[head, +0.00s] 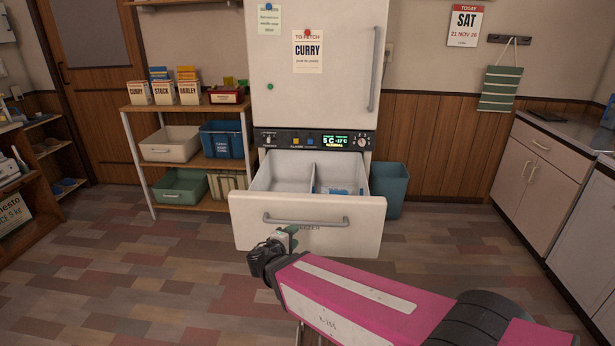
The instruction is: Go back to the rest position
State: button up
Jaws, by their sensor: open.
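My gripper (288,235) is at the end of my pink arm, low in the middle of the head view. It is open, and I see nothing held in it. It appears in front of the open freezer drawer (255,232), just below and left of the drawer's grey handle (306,222). I cannot tell whether it touches the drawer front. The drawer is pulled out from the white fridge (310,85). Its inside has a divider, with an empty-looking left part and a blue and white item (340,190) in the right part.
A shelf (205,163) with boxes and bins stands left of the fridge. A teal bin (390,189) stands right of it. White cabinets (545,190) line the right side, and a dark wooden shelf (38,163) stands at far left. The floor at left front is clear.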

jog(key=d+f+m+g+y, duration=0.3)
jog(key=d+m+g, duration=0.4)
jog(key=d, duration=0.7)
jog(key=d+f+m+g+y, duration=0.4)
jog(key=d+m+g, duration=0.2)
jog(key=d, duration=0.8)
jog(key=shift+s+d+f+m+g, duration=0.2)
jog(key=shift+m+g, duration=0.2)
jog(key=shift+g, duration=0.2)
jog(key=shift+d, duration=0.1)
